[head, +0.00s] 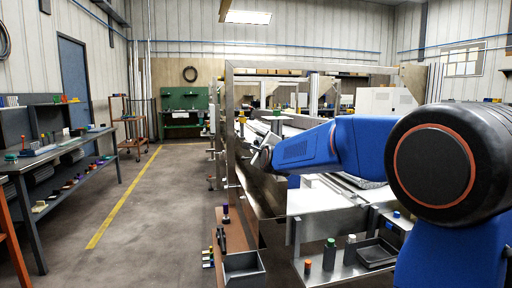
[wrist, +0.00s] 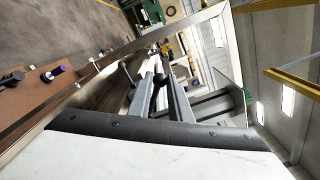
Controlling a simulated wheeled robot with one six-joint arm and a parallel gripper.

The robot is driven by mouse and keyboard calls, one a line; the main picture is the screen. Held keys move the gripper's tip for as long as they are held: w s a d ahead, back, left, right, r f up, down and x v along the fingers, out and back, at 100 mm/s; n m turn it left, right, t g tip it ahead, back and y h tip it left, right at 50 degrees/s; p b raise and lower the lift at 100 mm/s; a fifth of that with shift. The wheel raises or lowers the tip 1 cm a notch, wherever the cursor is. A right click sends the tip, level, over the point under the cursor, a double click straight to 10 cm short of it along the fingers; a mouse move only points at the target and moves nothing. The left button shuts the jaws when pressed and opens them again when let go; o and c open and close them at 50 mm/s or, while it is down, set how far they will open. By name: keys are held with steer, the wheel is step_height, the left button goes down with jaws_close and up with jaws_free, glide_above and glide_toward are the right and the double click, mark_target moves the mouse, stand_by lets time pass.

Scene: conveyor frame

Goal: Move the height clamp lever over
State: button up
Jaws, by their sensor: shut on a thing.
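My gripper (head: 259,157) is at the near upright of the metal conveyor frame (head: 232,100), beyond my blue forearm. In the wrist view my gripper's two grey fingers (wrist: 160,56) reach away from the camera and come close together at their tips. They are shut on a small part at the frame, which I take to be the height clamp lever (wrist: 166,47). In the head view the lever cannot be made out clearly.
A brown shelf (head: 232,232) with a purple-topped item and a grey bin (head: 244,268) lies below the frame. A metal shelf with bottles and a black tray (head: 376,252) stands to the right. The aisle floor (head: 160,220) to the left is clear, beside a workbench (head: 50,160).

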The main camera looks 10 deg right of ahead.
steer(key=shift+d+r, duration=0.45)
steer(key=shift+r, duration=0.05)
steer(key=shift+d, duration=0.1)
steer(key=shift+o, duration=0.2)
steer(key=shift+d+r, duration=0.45)
steer(key=shift+d, duration=0.25)
steer(key=o, duration=0.9)
steer(key=s, duration=1.7)
steer(key=s+d+f+n+g, duration=0.1)
steer(key=s+f+n+g, duration=0.3)
steer(key=s+f+n, duration=0.4)
steer(key=s+d+f+n+g, duration=0.1)
steer(key=s+f+n+g, duration=0.3)
steer(key=s, duration=1.4)
steer(key=s+d+f+n+g, duration=0.1)
steer(key=s+f+n+g, duration=0.4)
steer(key=s+f+n, duration=0.7)
steer(key=shift+s+f, duration=0.25)
steer(key=shift+f, duration=0.7)
steer(key=shift+s+f, duration=0.3)
steer(key=shift+f, duration=0.7)
steer(key=shift+s+f, duration=0.25)
steer(key=shift+f, duration=0.7)
